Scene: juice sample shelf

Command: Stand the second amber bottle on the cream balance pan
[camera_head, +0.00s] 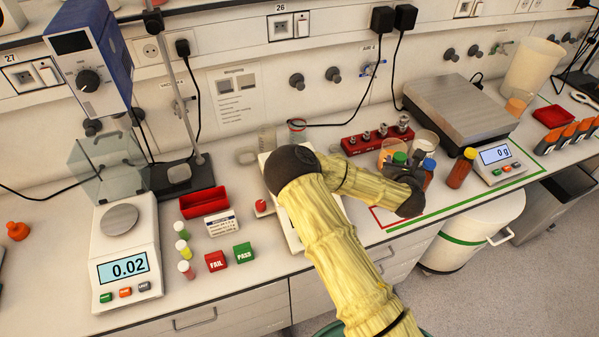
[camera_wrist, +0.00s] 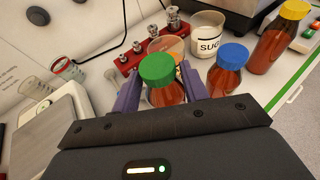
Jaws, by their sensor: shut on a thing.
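Three amber bottles stand in a row by the bench's right part: a green-capped bottle (camera_head: 399,158), a blue-capped bottle (camera_head: 429,166) and a yellow-capped bottle (camera_head: 461,168). In the wrist view, my gripper (camera_wrist: 158,90) is shut on the green-capped bottle (camera_wrist: 165,94), its purple fingers on either side. The blue-capped bottle (camera_wrist: 224,80) is close beside the right finger; the yellow-capped bottle (camera_wrist: 272,48) is farther right. My gripper hides the held bottle's base. The cream balance (camera_head: 128,262) is at the left, its round metal pan (camera_head: 119,220) empty, its display reading 0.02.
A red weight block (camera_wrist: 134,62), a sugar beaker (camera_wrist: 206,30) and an orange-filled beaker (camera_wrist: 172,46) stand close behind the bottles. A red tray (camera_head: 204,203), small vials and FAIL and PASS blocks lie right of the balance. A grey scale (camera_head: 458,108) is at right.

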